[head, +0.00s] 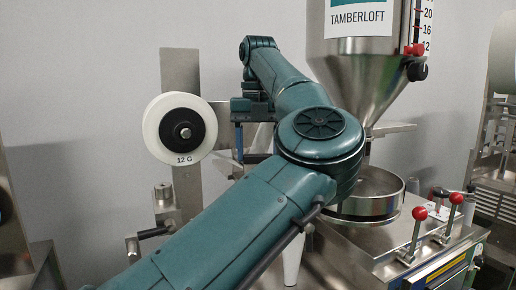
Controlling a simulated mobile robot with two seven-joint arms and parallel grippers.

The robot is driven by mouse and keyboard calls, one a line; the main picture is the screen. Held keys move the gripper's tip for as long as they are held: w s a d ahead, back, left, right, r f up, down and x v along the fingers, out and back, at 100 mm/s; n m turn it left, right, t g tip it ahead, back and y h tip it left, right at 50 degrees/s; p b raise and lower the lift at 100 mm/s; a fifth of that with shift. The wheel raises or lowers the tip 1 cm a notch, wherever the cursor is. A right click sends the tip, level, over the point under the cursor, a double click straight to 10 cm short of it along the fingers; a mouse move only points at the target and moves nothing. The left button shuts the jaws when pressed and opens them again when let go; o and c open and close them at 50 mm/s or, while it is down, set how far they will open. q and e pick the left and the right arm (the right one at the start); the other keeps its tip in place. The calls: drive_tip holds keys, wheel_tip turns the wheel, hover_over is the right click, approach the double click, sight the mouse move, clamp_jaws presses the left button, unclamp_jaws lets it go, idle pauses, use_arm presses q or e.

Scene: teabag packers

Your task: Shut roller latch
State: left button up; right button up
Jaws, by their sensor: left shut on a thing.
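My left gripper (239,148) is at the middle of the picture, in front of the upright metal plate of the teabag packer and right of the white paper roll (161,131). It points down and is shut on what seems to be the roller latch. The latch is mostly hidden by the gripper and my arm, so its angle cannot be told. My left arm crosses the picture from the bottom left and hides much of the packer's middle. My right gripper is not in view.
A steel hopper (352,75) stands behind my arm, above a round steel pan (378,185). Two red-knobbed levers (419,214) rise from the packer's top at right. A black-handled lever (152,234) sticks out at lower left. Another packer stands at the right edge.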

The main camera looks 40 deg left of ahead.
use_arm(q)
drive_tip(key=shift+w+a+n, duration=0.1)
drive_tip(key=shift+a+n, duration=0.05)
drive_tip(key=shift+n, duration=0.95)
drive_tip(key=shift+w+a+n, duration=0.1)
drive_tip(key=shift+a+n, duration=0.05)
drive_tip(key=shift+n, duration=0.95)
drive_tip(key=o, duration=1)
drive_tip(key=shift+r, duration=0.1)
drive_tip(key=shift+r, duration=3.65)
